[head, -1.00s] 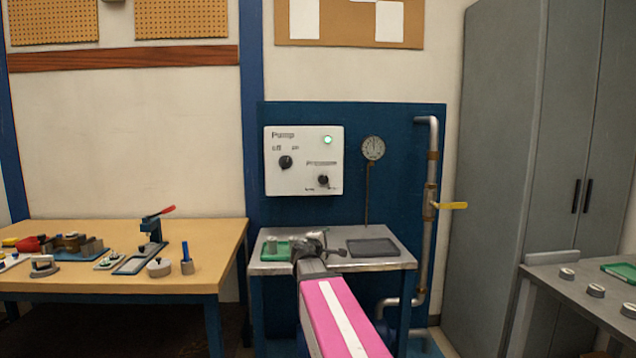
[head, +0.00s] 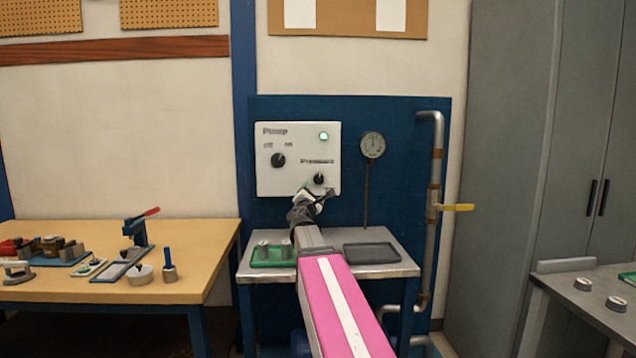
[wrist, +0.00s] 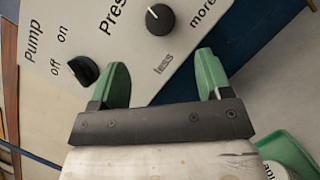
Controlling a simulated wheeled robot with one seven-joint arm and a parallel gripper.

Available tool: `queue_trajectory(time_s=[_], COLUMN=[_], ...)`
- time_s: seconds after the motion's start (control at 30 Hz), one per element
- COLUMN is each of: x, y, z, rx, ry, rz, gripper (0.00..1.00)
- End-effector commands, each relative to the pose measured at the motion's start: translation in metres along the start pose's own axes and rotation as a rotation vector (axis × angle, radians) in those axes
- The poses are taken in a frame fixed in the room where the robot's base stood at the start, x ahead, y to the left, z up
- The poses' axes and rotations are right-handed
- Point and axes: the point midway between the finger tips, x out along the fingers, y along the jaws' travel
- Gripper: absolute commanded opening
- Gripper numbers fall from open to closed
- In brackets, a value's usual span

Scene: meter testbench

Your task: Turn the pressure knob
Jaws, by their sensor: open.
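The black pressure knob (head: 319,179) is on the lower right of the white pump panel (head: 267,183). In the wrist view the pressure knob (wrist: 160,19) has a white pointer line and sits above "less" and "more" lettering. My gripper (head: 325,194) is just below the knob in the head view, raised in front of the panel's lower edge. In the wrist view its two green fingers (wrist: 165,75) are spread apart with nothing between them. The knob lies beyond the fingertips, between their lines, apart from both.
The pump on/off knob (head: 278,160) is up and left on the same panel, and in the wrist view it (wrist: 83,70) is close to the left finger. A gauge (head: 372,145) and a pipe with a yellow lever (head: 457,207) are right. A metal table (head: 330,270) stands below.

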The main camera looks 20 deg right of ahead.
Motion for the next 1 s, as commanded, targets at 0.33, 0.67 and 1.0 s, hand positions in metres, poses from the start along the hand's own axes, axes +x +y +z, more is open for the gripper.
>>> queue_trajectory(time_s=[0.33, 0.67, 1.0], x=[0.056, 0.099, 0.1], y=[0.0, 0.0, -0.001], z=[-0.001, -0.001, 0.0], rx=[0.001, 0.001, 0.001], ry=[-0.001, 0.0, 0.0], rz=[-0.001, -0.001, -0.001], gripper=[0.71, 0.71, 0.58])
